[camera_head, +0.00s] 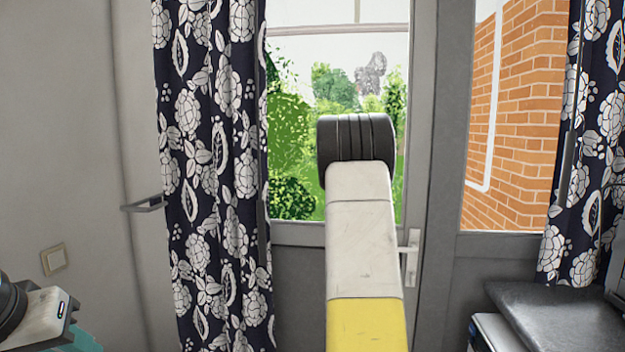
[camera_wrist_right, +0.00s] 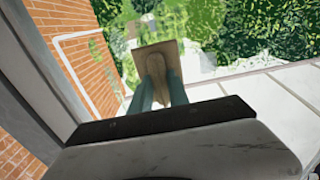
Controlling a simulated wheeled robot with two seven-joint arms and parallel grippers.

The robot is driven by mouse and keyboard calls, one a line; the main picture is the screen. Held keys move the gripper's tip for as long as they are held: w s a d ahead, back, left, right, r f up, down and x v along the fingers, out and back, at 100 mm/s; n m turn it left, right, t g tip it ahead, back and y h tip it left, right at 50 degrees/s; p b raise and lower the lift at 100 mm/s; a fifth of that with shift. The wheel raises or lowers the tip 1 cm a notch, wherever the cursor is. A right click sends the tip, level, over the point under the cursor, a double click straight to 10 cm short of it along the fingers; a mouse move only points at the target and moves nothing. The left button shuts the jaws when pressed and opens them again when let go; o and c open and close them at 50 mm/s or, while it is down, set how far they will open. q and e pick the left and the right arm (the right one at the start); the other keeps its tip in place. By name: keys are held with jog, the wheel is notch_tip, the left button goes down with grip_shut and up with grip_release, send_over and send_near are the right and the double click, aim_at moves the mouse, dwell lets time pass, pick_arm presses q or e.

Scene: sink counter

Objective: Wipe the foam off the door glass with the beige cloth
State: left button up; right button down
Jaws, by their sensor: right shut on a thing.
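The door glass (camera_head: 295,130) is in the grey door, behind my right arm. A pale grey patch (camera_head: 371,75) shows in the glass; I cannot tell whether it is foam or something outside. In the right wrist view, my right gripper (camera_wrist_right: 161,80) is shut on the beige cloth (camera_wrist_right: 155,55), a flat tan piece in front of the glass. I cannot tell whether it touches the glass. In the head view my forearm hides this gripper and the cloth. Part of my left gripper (camera_head: 80,342) shows at the lower left; its opening is not shown.
A dark floral curtain (camera_head: 210,180) hangs left of the glass, another (camera_head: 590,140) at the far right. The door handle (camera_head: 411,255) is just right of my forearm. A dark counter (camera_head: 555,310) stands at the lower right. A light switch (camera_head: 54,260) is on the left wall.

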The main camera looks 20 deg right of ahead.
jog(key=shift+w+a, duration=0.6)
jog(key=shift+a, duration=0.4)
jog(key=shift+w+a, duration=0.6)
jog(key=shift+a, duration=0.35)
jog(key=shift+w+a, duration=0.5)
jog(key=shift+a, duration=0.3)
jog(key=shift+w+a, duration=0.45)
jog(key=shift+a, duration=0.3)
jog(key=shift+v, duration=0.75)
jog(key=shift+d, duration=0.1)
